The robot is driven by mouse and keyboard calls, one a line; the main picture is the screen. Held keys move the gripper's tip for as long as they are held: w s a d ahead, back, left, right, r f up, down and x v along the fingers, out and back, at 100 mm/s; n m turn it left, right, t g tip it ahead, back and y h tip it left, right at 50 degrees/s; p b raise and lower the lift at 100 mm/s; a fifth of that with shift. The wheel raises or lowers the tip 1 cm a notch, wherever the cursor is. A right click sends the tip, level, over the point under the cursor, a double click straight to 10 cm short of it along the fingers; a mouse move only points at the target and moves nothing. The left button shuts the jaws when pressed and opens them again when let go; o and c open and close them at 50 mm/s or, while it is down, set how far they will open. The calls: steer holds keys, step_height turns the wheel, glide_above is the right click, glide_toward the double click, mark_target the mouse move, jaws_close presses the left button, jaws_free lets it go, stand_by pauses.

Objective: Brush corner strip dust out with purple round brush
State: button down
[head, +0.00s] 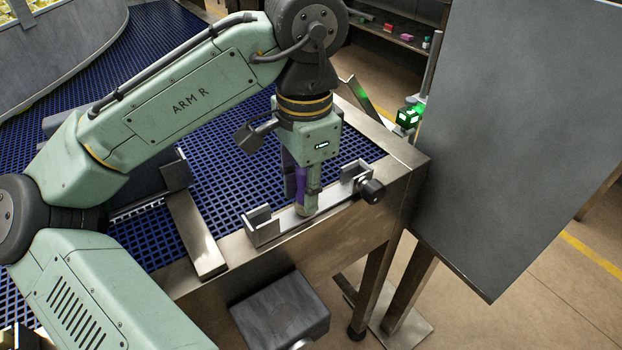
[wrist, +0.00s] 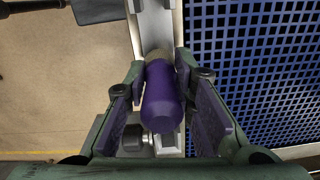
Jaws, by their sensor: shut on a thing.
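The purple round brush (head: 301,184) is held by my gripper (head: 305,196) over the metal strip on the table's near edge. In the wrist view, my gripper (wrist: 161,78) is shut on the brush's purple handle (wrist: 161,100), with a finger on each side. A grey-tan band shows at the handle's far end; the bristles are hidden. The pale metal strip (head: 278,228) lies between two upright brackets. It runs under the brush in the wrist view (wrist: 154,28). I cannot make out dust or whether the brush touches the strip.
A bracket (head: 262,224) stands left of my gripper, and another with a black knob (head: 372,190) stands right. The blue grid belt (head: 235,150) lies behind. A large grey panel (head: 520,120) stands at right. A dark box (head: 280,312) sits below the edge.

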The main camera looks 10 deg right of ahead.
steer(key=shift+s+a+p, duration=0.35)
steer(key=shift+s+a, duration=0.05)
steer(key=shift+a, duration=0.45)
steer(key=shift+d, duration=0.15)
steer(key=shift+w+d+f+p, duration=0.1)
steer(key=shift+w+d+p, duration=0.2)
steer(key=shift+d, duration=0.35)
steer(key=shift+w+d+f+p, duration=0.1)
steer(key=shift+w+d+p, duration=0.15)
steer(key=shift+d, duration=0.4)
steer(key=shift+w+d, duration=0.3)
steer(key=shift+d, duration=0.4)
steer(key=shift+w+d, duration=0.25)
steer(key=shift+d, duration=0.4)
steer(key=shift+a, duration=0.15)
steer(key=shift+s+a+r, duration=0.1)
steer(key=shift+s+a, duration=0.2)
steer(key=shift+a, duration=0.4)
steer(key=shift+s+a+r, duration=0.1)
steer(key=shift+s+a, duration=0.15)
steer(key=shift+a, duration=0.4)
